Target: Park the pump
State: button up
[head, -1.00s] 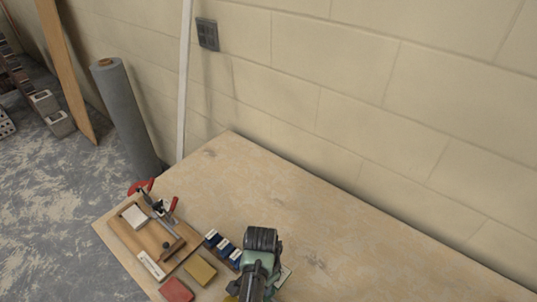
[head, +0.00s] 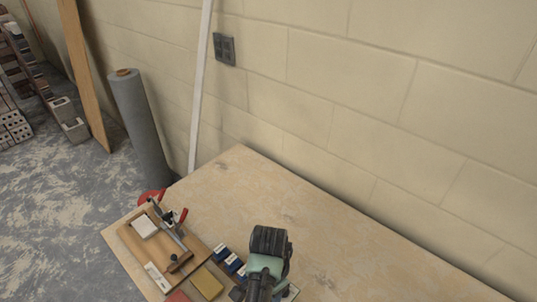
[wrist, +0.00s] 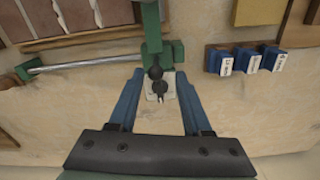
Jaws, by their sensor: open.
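My gripper (wrist: 160,75) is open in the wrist view, its two blue fingers apart. Between and beyond the fingertips are small dark rounded parts (wrist: 157,82) over a pale plate (wrist: 160,90); I cannot tell whether the fingers touch them. A green tool (wrist: 152,25) with a silver rod (wrist: 88,63) adjoins them just ahead. I cannot tell for sure which thing is the pump. In the head view my arm covers the fingers and this spot.
The table (head: 300,225) is clear towards the wall. Blue labelled blocks (head: 232,262) and a yellow block (head: 207,283) lie between. A grey roll (head: 140,125) stands beyond the table.

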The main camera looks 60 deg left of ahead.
notch_tip(320, 180, up, 8)
jog(key=shift+f+b, duration=0.15)
jog(key=shift+b, duration=0.35)
jog(key=shift+w, duration=0.1)
